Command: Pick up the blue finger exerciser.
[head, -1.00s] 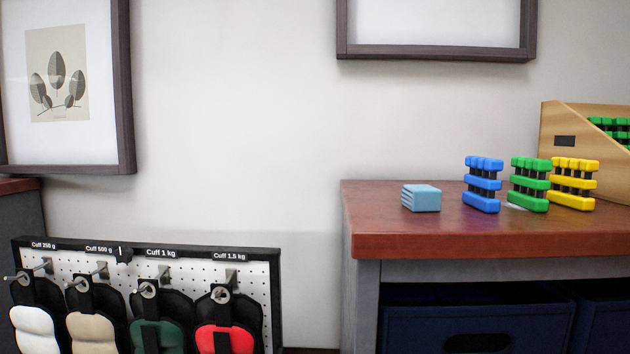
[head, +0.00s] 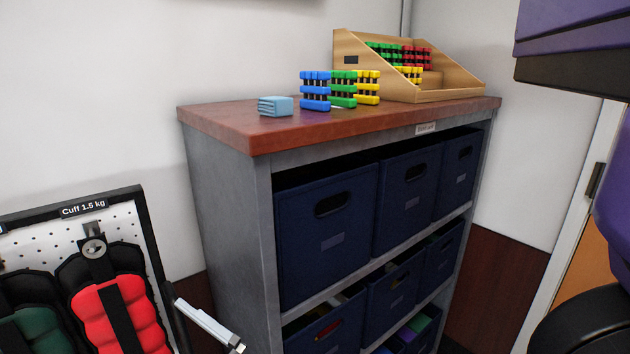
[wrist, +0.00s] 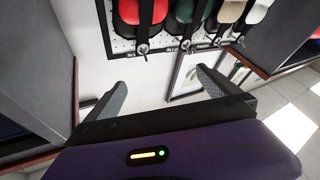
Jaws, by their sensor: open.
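The blue finger exerciser (head: 315,91) stands upright on the red-brown top of the grey shelf unit, left of a green one (head: 343,90) and a yellow one (head: 367,88). It is not seen in the wrist view. My gripper (wrist: 160,95) shows in the wrist view with its two grey fingers wide apart and nothing between them. It is away from the exerciser, with the cuff rack and a framed picture beyond it.
A light blue block (head: 276,106) sits left of the exerciser. A wooden display box (head: 440,95) holding more exercisers stands at the right. The shelf top (head: 225,115) has bare room at its left. A cuff rack (head: 142,215) is at the lower left.

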